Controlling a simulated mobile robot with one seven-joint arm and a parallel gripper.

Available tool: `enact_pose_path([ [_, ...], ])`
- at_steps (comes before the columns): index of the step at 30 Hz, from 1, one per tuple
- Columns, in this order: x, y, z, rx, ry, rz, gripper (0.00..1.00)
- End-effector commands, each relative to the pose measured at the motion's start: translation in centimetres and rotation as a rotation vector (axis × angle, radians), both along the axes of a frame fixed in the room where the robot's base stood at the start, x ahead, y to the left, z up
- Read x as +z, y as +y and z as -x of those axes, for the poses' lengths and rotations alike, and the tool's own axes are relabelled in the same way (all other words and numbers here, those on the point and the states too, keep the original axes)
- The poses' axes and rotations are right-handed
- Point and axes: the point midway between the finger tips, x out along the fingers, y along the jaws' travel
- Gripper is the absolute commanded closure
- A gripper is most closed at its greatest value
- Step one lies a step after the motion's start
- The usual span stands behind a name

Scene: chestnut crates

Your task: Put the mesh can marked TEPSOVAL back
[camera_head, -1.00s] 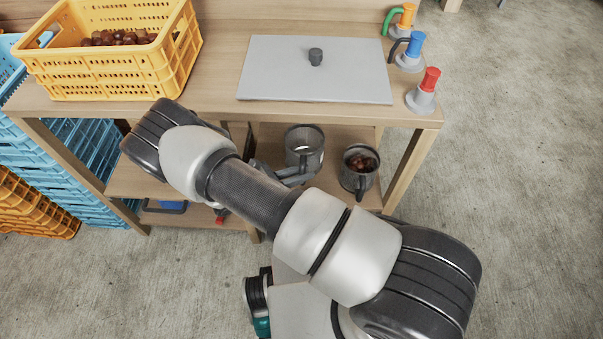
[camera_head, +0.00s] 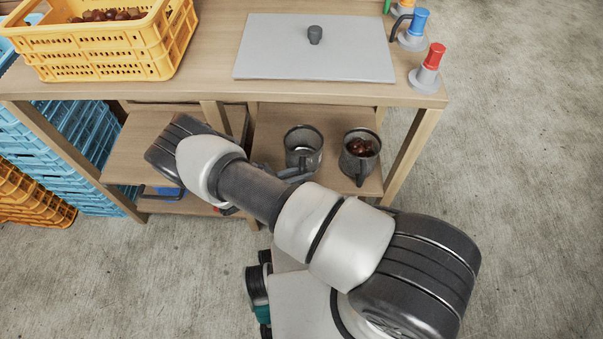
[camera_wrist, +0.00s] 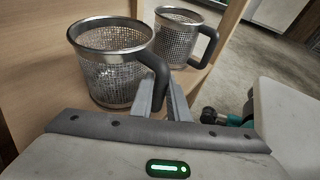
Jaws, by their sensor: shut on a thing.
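Two grey mesh cans with dark handles are at the lower shelf. The left can (camera_head: 303,140) also shows large and near in the wrist view (camera_wrist: 108,72); it is upright and looks empty or nearly so. I cannot read any marking on either can, nor tell whether the held can touches the shelf.
The lower shelf (camera_head: 335,182) lies under the table top (camera_head: 210,88), with a wooden leg (camera_head: 412,155) at its right. Above are a yellow crate (camera_head: 110,65) of chestnuts, a grey board (camera_head: 315,62) and handled coloured items. Blue crates (camera_head: 75,165) stand left.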

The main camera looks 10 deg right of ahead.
Motion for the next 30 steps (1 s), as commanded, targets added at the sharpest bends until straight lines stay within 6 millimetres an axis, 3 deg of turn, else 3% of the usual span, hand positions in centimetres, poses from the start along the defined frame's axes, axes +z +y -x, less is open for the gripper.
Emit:
enact_pose_path([
  [1,-0.2,0.0,0.0,0.0,0.0,0.0,0.84],
  [4,-0.1,0.0,0.0,0.0,0.0,0.0,0.67],
  [16,0.5,0.2,0.1,0.001,0.0,-0.001,0.66],
  [30,3.6,8.1,3.7,0.003,0.0,-0.001,0.66],
])
